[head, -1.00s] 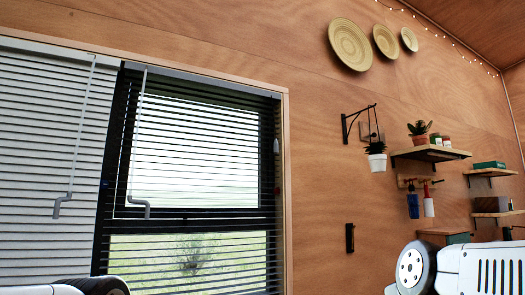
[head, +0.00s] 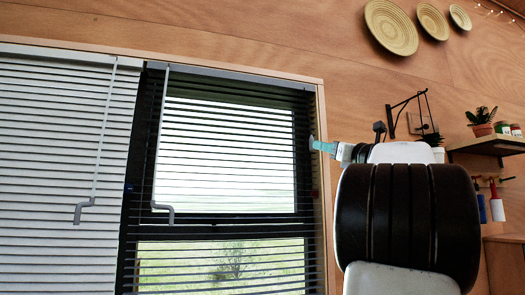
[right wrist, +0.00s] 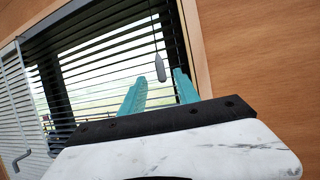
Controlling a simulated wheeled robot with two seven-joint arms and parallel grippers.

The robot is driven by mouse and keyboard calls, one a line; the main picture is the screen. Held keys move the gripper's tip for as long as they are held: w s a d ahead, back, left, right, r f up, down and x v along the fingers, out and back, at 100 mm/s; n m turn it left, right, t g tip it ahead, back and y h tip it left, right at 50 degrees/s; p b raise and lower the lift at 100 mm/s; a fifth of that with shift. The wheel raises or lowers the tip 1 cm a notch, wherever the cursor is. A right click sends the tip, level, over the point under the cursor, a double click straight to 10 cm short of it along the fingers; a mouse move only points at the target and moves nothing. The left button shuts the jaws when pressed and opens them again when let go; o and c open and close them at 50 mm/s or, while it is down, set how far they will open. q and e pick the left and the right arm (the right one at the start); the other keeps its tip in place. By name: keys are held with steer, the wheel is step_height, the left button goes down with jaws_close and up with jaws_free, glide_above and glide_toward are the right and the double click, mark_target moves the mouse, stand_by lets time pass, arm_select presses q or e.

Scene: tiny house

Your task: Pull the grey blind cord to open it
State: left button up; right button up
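The grey blind cord ends in a small grey tassel (head: 311,142) at the right edge of the right-hand blind (head: 222,150). In the right wrist view the tassel (right wrist: 159,67) hangs on a thin dark cord between the two teal fingertips as seen from there. My right gripper (head: 325,147) reaches left to the window's right edge, its tips at the tassel. In the wrist view the right gripper (right wrist: 160,76) is open, its fingers apart. I cannot tell if they touch the tassel. The right-hand blind is lowered with its slats tilted open. My left gripper is not in view.
Another lowered blind (head: 50,170) with closed slats covers the left window part. Two cranked grey wands (head: 103,140) (head: 160,140) hang before the blinds.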

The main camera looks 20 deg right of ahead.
mark_target(312, 142)
steer(key=x, duration=0.7)
steer(key=shift+w+r, duration=0.25)
steer(key=shift+w, duration=0.1)
steer(key=shift+c, duration=0.2)
jaws_close()
stand_by(0.9)
